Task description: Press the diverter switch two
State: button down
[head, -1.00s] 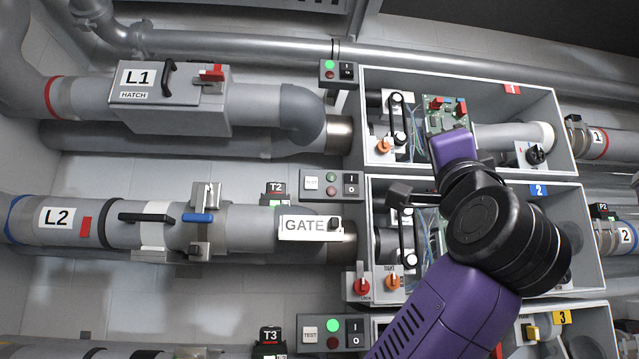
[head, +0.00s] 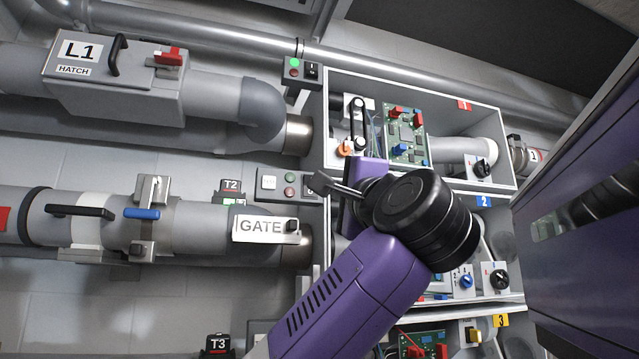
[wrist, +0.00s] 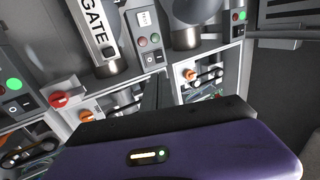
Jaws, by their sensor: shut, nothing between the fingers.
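I cannot tell by label which control is the diverter switch. In the bay marked 2 (head: 484,202), a black rotary switch (head: 497,278) sits on a white plate beside a blue knob (head: 465,281). My gripper (head: 322,182) is shut and empty, in front of the left edge of bay two. Its dark fingers (wrist: 152,92) point toward the panels. Contact cannot be told.
The GATE plate (head: 265,228) is left of my gripper on pipe two. Bay one (head: 327,120) above holds a green circuit board (head: 405,135) and a black rotary switch (head: 484,168). Red (wrist: 60,99) and orange (wrist: 86,115) knobs show in the wrist view.

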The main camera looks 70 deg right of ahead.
jog(key=p+x, duration=0.5)
jog(key=x, duration=0.9)
jog(key=shift+s, duration=0.15)
